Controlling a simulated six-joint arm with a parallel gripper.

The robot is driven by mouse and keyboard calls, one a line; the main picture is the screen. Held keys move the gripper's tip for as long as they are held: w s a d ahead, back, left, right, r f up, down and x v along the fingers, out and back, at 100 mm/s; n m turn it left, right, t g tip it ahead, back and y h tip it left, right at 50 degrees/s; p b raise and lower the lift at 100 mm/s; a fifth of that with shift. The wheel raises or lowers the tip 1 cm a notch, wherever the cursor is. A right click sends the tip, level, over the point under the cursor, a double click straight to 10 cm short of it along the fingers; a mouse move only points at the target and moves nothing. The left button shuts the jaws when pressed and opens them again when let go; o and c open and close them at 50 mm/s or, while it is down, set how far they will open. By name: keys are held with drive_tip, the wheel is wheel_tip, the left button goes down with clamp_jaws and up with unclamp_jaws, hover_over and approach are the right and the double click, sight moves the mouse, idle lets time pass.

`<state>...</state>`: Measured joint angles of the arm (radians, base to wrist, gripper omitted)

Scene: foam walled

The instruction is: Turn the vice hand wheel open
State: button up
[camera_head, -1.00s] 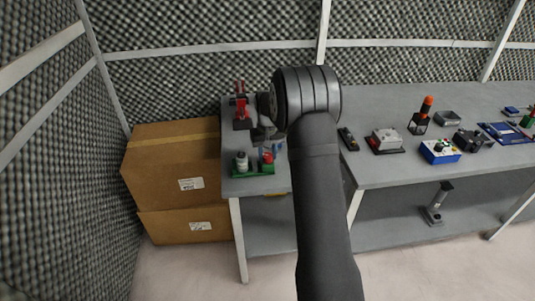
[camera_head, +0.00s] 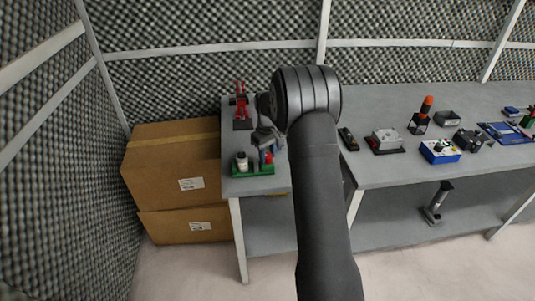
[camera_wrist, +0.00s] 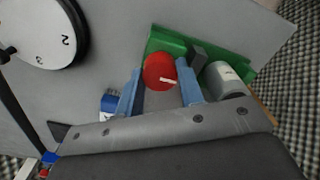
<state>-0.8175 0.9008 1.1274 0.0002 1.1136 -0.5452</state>
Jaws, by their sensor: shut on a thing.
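The vice is a green base (camera_head: 240,172) at the near left corner of the bench. Its red hand wheel (camera_wrist: 157,66) has a white mark that points right in the wrist view. In the head view, my gripper (camera_head: 266,154) covers most of the wheel, and only a little red shows.
A red device (camera_head: 241,112) stands behind the vice. Cardboard boxes (camera_head: 175,160) are stacked left of the bench. A white disc with a black rim (camera_wrist: 32,32) lies at upper left in the wrist view. Several devices stand on the right bench, including a blue box (camera_head: 440,152).

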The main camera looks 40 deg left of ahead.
sight(267, 155)
drive_tip(key=o, duration=1)
wheel_tip(267, 155, up, 18)
drive_tip(key=shift+f, duration=0.25)
drive_tip(key=shift+f, duration=0.1)
wheel_tip(267, 155, down, 17)
drive_tip(key=shift+f, duration=0.2)
idle(0.4)
drive_tip(key=shift+r, duration=0.15)
